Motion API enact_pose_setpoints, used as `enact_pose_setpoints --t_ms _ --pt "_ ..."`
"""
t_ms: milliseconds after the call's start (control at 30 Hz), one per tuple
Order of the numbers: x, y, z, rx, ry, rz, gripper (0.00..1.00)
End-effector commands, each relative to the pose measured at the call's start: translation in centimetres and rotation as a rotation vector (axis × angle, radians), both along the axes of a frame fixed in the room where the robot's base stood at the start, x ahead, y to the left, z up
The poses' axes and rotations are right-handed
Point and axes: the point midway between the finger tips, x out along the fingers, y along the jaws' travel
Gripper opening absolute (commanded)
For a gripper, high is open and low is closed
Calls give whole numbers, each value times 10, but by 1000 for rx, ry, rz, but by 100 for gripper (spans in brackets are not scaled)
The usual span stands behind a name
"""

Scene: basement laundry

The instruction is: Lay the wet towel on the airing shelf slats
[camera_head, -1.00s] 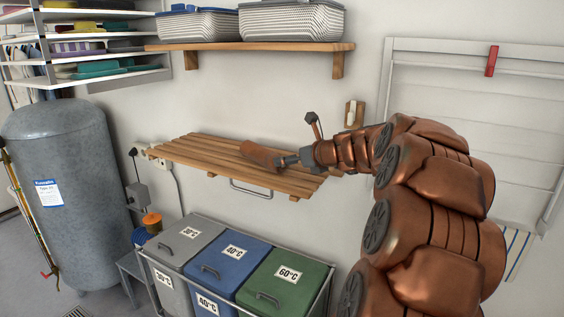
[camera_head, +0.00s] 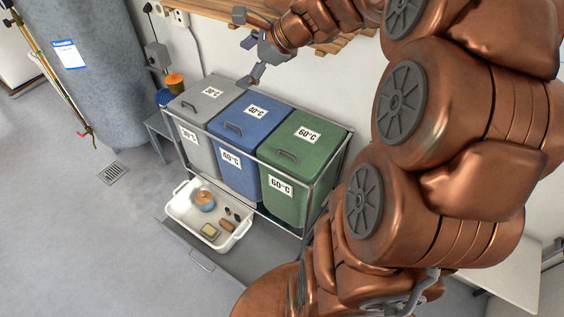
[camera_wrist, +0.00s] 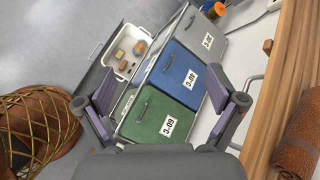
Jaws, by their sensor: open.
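A rust-brown rolled towel (camera_wrist: 299,145) lies on the wooden slats of the airing shelf (camera_wrist: 270,125), at the right edge of the wrist view and cut off by it. The shelf also shows at the top of the head view (camera_head: 215,8), mostly out of frame; the towel is not visible there. My gripper (camera_head: 248,47) is open and empty, out from the shelf's front and above the bins. In the wrist view its two fingers (camera_wrist: 163,92) are spread wide, with the towel and shelf to their right, outside the jaws.
Grey (camera_head: 200,105), blue (camera_head: 240,130) and green (camera_head: 305,140) lidded bins stand in a metal frame below the shelf. A white tray (camera_head: 180,210) with small items sits in front. A grey tank (camera_head: 95,70) stands left. Floor at left is clear.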

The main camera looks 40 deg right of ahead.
Motion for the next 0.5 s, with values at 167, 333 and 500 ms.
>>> enact_pose_setpoints --t_ms 167,333,500 --pt "-54 89 -37 -251 56 439 94" --pt "-122 139 -70 -462 91 858 94" --pt "-195 158 -98 -642 118 1277 94"
